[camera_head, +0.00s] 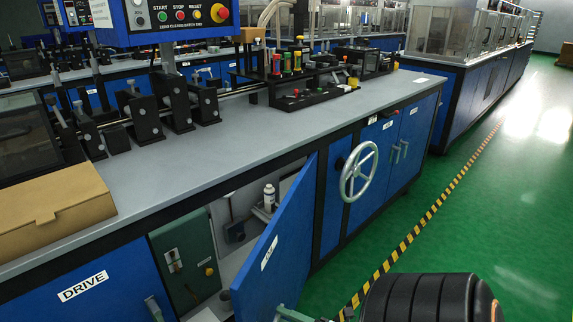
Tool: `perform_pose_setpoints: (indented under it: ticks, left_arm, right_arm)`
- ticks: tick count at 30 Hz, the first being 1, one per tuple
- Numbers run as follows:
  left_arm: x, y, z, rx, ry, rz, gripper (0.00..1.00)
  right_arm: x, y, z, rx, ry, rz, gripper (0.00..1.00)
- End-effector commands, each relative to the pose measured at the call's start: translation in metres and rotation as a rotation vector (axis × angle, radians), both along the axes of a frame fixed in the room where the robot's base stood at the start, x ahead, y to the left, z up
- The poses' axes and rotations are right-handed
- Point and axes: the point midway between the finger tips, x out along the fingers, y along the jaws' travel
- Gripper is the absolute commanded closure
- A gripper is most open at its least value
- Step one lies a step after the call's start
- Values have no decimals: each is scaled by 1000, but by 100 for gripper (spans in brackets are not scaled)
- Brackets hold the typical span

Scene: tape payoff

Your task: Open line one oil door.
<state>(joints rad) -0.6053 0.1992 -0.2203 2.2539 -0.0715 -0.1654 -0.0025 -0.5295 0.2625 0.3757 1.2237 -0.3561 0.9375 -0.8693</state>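A blue cabinet door (278,246) with a small white label stands swung open from the front of the near bench, hinged on its right side. The label's text is too slanted to read surely. A grey-green handle (288,313) shows at its lower free edge, cut by the bottom of the frame. The black ribbed link at the bottom right is part of my arm.
The DRIVE door (84,286) is shut at the lower left, beside a green switch panel (186,262). A silver handwheel (358,172) sticks out right of the open door. A cardboard box (52,210) lies on the bench. Green floor (440,230) is clear at right.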

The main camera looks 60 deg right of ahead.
Motion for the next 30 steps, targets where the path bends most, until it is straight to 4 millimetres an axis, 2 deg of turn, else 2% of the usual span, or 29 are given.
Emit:
perform_pose_setpoints:
  ticks: [8, 11, 14, 24, 30]
  left_arm:
    - [0, 0, 0, 0, 0, 0, 50]
    - [0, 0, 0, 0, 2, 0, 50]
    - [0, 0, -1, -1, 12, 1, 50]
    - [-3, 1, -19, 4, 67, 5, 50]
    - [-3, 0, -14, 3, 51, 4, 50]
  right_arm:
    - [-1, 2, 0, 0, -1, 4, 50]
    - [-8, 1, 0, 1, 1, 4, 50]
    - [-23, 0, 0, 1, 3, 3, 50]
    - [-95, -8, -1, 1, 3, 2, 50]
    - [-119, -11, 0, 1, 0, 1, 50]
